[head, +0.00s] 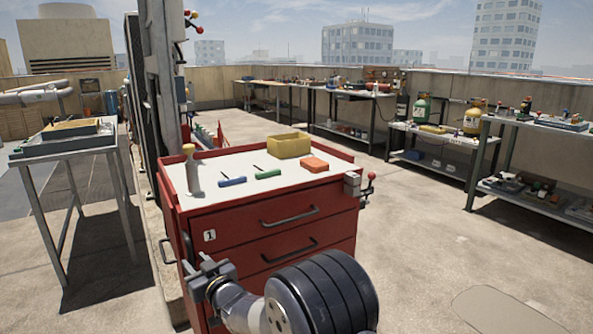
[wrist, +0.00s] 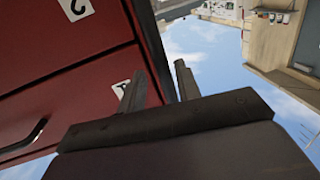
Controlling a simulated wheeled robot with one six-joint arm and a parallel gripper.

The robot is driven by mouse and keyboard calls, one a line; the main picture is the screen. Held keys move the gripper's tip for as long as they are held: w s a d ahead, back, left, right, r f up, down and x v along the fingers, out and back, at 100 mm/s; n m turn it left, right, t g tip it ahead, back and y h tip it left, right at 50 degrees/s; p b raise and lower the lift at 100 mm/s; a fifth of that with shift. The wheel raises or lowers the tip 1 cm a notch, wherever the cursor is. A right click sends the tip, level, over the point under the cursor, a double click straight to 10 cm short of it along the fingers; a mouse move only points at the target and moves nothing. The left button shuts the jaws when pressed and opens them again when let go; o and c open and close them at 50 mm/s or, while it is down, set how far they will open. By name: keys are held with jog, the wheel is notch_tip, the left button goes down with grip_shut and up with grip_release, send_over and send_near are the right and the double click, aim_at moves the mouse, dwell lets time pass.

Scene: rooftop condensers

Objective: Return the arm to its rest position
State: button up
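My gripper (head: 196,267) is in front of the lower left corner of the red tool cart (head: 250,213) in the head view. My arm reaches it from the bottom of the picture. In the wrist view the two fingers of my gripper (wrist: 160,84) stand apart with nothing between them. The red cart front (wrist: 60,65), with number labels and a dark handle, fills the left of that tilted view. I cannot tell the exact gap between gripper and cart.
On the cart top are a yellow bin (head: 290,146), an orange block (head: 314,164), a blue-handled tool (head: 232,181), a green-handled tool (head: 268,174) and an upright tan-topped object (head: 192,170). A grey table (head: 62,150) stands left. Workbenches line the right. Floor at right (head: 430,230) is clear.

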jog(key=shift+x, duration=0.9)
jog(key=shift+w+d, duration=0.25)
jog(key=shift+w, duration=0.05)
